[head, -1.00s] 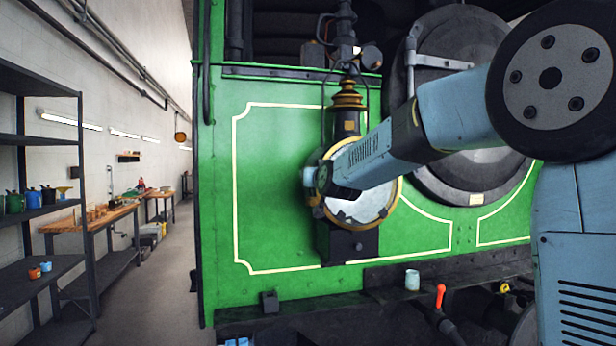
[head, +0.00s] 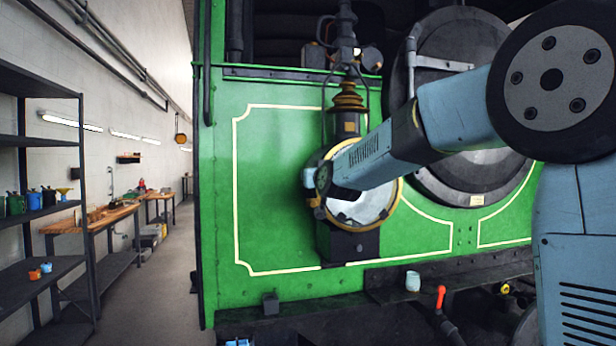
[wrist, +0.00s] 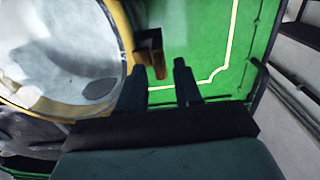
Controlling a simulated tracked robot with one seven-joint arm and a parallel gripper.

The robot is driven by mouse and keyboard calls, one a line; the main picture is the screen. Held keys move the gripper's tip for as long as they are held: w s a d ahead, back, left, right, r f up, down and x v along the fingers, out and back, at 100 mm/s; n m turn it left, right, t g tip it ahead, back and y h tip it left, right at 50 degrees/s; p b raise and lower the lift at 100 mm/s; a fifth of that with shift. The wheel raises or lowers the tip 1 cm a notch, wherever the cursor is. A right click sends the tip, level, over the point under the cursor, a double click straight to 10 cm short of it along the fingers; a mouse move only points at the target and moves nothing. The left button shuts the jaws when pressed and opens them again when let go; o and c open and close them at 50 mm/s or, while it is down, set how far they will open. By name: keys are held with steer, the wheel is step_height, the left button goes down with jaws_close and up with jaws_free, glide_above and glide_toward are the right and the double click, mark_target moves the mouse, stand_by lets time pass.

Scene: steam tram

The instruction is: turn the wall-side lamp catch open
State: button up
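The lamp (head: 360,211) is a round glass with a brass rim and a brass chimney, mounted on the green front of the tram. In the wrist view its brass rim (wrist: 119,27) and pale glass fill the left. The catch (wrist: 159,66) shows there as a small brown-gold tab below a dark block, beside the rim. My gripper (wrist: 160,76) is open, its two dark fingers apart, with the tab between their tips and nearer the left finger. I cannot tell whether they touch.
The green panel (head: 275,180) is clear left of the lamp. A ledge below holds a pale cup (head: 412,281) and a red-handled lever (head: 440,296).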

steer(key=shift+s, duration=0.1)
steer(key=v, duration=1.3)
steer(key=shift+s, duration=0.3)
steer(key=shift+d, duration=0.1)
steer(key=s+d+f+m+g+h, duration=0.1)
steer(key=s+d+f+g, duration=0.3)
steer(key=s, duration=0.6)
steer(key=s+d+f+m+g+h, duration=0.1)
steer(key=s+d+f+g, duration=0.3)
steer(key=s+d+f, duration=0.4)
steer(key=s+d+f+m+g+h, duration=0.1)
steer(key=s+d+f+g+h, duration=0.2)
steer(key=s+d+f, duration=0.3)
steer(key=s+f, duration=0.4)
steer(key=s, duration=0.2)
steer(key=shift+s+d+g, duration=0.25)
steer(key=shift+d+g, duration=0.15)
steer(key=shift+r, duration=0.15)
